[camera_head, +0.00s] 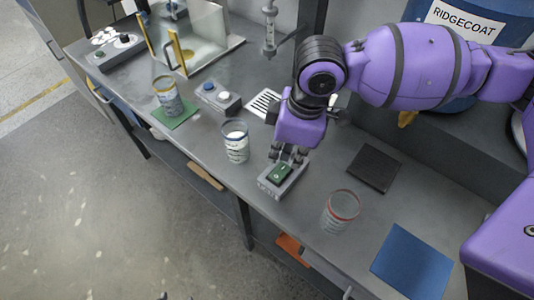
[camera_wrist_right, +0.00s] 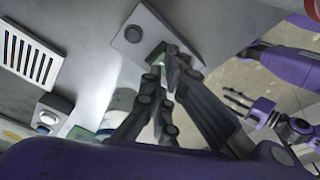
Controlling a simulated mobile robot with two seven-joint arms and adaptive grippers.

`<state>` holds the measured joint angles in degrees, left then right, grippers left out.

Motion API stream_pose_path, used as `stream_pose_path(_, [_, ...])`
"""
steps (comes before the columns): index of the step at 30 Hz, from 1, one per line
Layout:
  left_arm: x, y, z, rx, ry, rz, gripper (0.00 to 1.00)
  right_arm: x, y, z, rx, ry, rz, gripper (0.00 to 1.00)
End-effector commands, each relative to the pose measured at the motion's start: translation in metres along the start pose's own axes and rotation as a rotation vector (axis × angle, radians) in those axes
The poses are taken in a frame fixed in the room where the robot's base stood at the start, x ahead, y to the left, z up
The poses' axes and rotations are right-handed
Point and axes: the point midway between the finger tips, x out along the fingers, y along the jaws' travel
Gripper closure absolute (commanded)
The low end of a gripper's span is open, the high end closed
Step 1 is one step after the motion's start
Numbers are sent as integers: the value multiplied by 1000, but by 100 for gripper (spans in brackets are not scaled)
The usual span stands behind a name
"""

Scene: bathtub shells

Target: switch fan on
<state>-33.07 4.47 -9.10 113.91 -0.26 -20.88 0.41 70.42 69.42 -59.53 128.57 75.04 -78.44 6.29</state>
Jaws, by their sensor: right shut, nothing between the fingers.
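A small grey switch box (camera_head: 269,186) with a green rocker (camera_head: 281,172) on top sits on the bench near its front edge. My right gripper (camera_head: 289,154) points down at the far end of the rocker, shut and empty. In the right wrist view, the fingertips (camera_wrist_right: 168,66) overlap the box (camera_wrist_right: 145,32) and partly hide the rocker; I cannot tell whether they touch it or which way it is tipped. My left gripper (camera_wrist_right: 238,104) is seen away from the bench in the right wrist view, its fingers apart. I cannot identify a fan.
A blue mat (camera_head: 411,262), a black mat (camera_head: 374,167) and a blue-button box (camera_head: 218,97) lie on the bench. A metal stand rises behind.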

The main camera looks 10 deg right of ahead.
Motion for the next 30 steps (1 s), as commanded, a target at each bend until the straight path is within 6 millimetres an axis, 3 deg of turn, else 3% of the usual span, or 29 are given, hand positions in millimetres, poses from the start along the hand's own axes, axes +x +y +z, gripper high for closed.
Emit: stream_pose_path(30, [1,0,3,1,-4,0,60,15,0,3,1,-1,-2,100])
